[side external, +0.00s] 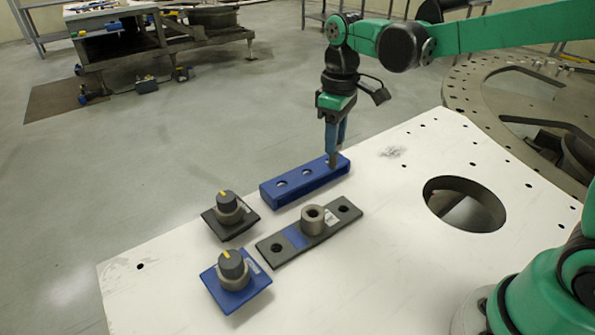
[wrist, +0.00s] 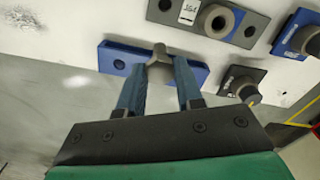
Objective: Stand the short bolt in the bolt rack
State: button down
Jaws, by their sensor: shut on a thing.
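The blue bolt rack (side external: 291,194) is a long block with round holes in its top, lying on the white plate. It also shows in the wrist view (wrist: 112,52). My gripper (side external: 333,153) points down over the rack's right end in the side view. Its blue fingers (wrist: 160,78) are shut on a grey bolt (wrist: 160,56), whose wide end shows between the fingertips. Two rack holes show in the side view; the right end is partly hidden by my gripper. I cannot tell whether the bolt's lower end is inside a hole.
A grey bar with a raised collar (side external: 312,222) lies in front of the rack. A dark knobbed base (side external: 230,217) and a blue knobbed base (side external: 234,279) stand to its left. The white plate (side external: 400,240) has a large round opening at right and clear room between.

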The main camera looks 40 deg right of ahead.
jog(key=w+r+n, duration=0.1)
jog(key=w+r, duration=0.1)
jog(key=w, duration=0.5)
notch_tip(320, 180, down, 6)
jog(key=shift+s+a, duration=0.2)
jog(key=shift+s, duration=0.05)
jog(key=shift+f, duration=1.65)
dwell(2.9)
jog(key=shift+c, duration=0.8)
grip_release()
notch_tip(320, 180, up, 7)
dwell(0.8)
